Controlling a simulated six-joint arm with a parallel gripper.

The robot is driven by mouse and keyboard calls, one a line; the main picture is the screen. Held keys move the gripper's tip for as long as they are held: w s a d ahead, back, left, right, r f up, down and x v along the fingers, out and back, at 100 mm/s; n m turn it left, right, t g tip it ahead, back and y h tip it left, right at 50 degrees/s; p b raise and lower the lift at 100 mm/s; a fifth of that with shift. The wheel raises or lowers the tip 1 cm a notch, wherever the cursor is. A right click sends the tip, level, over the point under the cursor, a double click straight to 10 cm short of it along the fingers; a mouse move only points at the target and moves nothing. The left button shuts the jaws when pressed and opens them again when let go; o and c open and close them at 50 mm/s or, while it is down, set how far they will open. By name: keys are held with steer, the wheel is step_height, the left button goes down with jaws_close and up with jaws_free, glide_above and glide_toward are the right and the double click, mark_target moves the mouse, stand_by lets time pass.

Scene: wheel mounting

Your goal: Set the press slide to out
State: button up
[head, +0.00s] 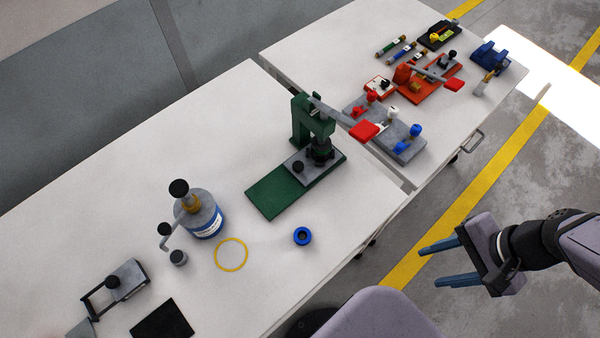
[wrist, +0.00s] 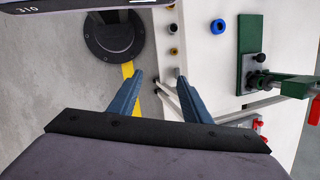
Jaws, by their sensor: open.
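The green press (head: 300,120) stands on the near bench, with a lever ending in a red handle (head: 364,131). Its grey slide (head: 326,168) with a black knob (head: 298,166) lies under the press head, at the frame end of the green base (head: 270,196). The other end of the base is bare. In the wrist view the press base (wrist: 250,35) is at upper right, with the slide partly covered by the press head. My gripper (head: 428,266) is open and empty over the floor, right of the bench and apart from the press. Its fingers show in the wrist view (wrist: 159,77).
A blue ring (head: 302,236), a yellow ring (head: 231,254) and a bottle with a black knob (head: 203,215) are on the near bench. The far bench (head: 325,45) holds red and blue fixtures. A narrow gap separates the benches. Open floor lies around my gripper.

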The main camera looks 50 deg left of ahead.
steer(key=a+f+m+g+y+b, duration=0.1)
steer(key=a+f+m+y+b, duration=0.1)
steer(key=a+f+b, duration=0.4)
steer(key=s+a+f+m+g+y+b, duration=0.1)
steer(key=a+f+m+g+y+b, duration=0.2)
steer(key=a, duration=0.5)
steer(key=a+f+m+y+b, duration=0.1)
steer(key=a+f+y+b, duration=0.15)
steer(key=a+b, duration=0.45)
steer(key=m+y+b, duration=0.5)
steer(key=y+b, duration=0.1)
steer(key=b, duration=0.2)
glide_toward(299, 166)
steer(key=shift+s+a+f, duration=0.2)
steer(key=shift+s+a, duration=0.6)
steer(key=shift+s, duration=0.05)
steer(key=shift+w+a+m+t+y+b, duration=0.2)
steer(key=shift+a+m+t+y+b, duration=0.1)
steer(key=shift+a+t+b, duration=0.1)
steer(key=shift+x, duration=3.7)
jaws_close()
